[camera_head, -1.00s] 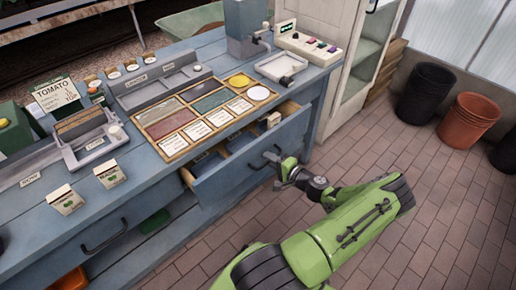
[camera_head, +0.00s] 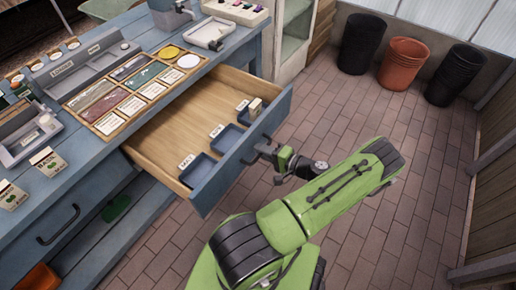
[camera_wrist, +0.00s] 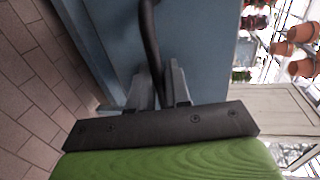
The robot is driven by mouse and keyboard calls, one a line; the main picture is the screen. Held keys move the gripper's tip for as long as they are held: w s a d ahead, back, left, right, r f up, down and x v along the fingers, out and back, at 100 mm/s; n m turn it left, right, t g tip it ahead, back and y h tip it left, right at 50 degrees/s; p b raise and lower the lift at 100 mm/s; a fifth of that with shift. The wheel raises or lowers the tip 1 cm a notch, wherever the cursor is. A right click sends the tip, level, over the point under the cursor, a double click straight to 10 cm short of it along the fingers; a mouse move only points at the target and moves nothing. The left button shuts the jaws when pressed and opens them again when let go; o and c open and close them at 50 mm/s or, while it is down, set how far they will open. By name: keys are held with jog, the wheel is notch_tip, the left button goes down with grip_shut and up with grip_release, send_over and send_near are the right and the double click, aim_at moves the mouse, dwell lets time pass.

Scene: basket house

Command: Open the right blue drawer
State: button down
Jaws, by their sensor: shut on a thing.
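The right blue drawer (camera_head: 245,155) stands far out of the blue workbench in the head view. Its wooden inside holds small blue trays (camera_head: 198,170) with white labels toward the front. My gripper (camera_head: 267,150) is at the drawer's front face, on its dark handle. In the wrist view my gripper (camera_wrist: 160,92) has its two fingers on either side of the dark curved handle (camera_wrist: 150,35), shut on it. The blue drawer front (camera_wrist: 195,50) fills the middle of that view. The left drawer, with its dark handle (camera_head: 58,225), is shut.
Seed boxes (camera_head: 48,160), a sectioned wooden tray (camera_head: 135,92) and a grey organiser (camera_head: 90,60) stand on the bench top. Black and orange bins (camera_head: 403,62) stand at the back wall. The brick floor right of my arm is clear.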

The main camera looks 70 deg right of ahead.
jog(key=shift+s+a, duration=0.15)
jog(key=shift+s, duration=0.35)
jog(key=c, duration=1.3)
grip_release()
jog(key=p+v, duration=0.2)
jog(key=v, duration=1.3)
jog(key=shift+s, duration=0.35)
